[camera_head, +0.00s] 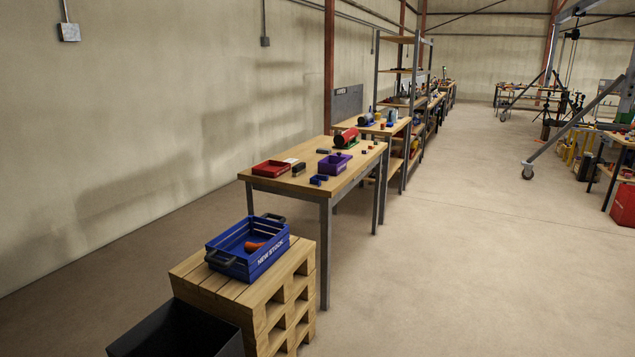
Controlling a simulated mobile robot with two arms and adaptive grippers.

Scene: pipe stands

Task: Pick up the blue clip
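A small blue piece (319,180), which looks like the blue clip, lies on the nearest wooden table (278,187) by its right front edge. It sits just left of and in front of a purple tray (335,166). Its exact shape is too small to make out. Another small dark blue piece (323,151) lies farther back on the same table. Neither of my grippers is in view.
A red tray (271,168), a small dark block (298,168) and a red cylinder on a green base (345,138) share the table. A blue crate (234,268) stands on a wooden pallet stack (262,302) in front.

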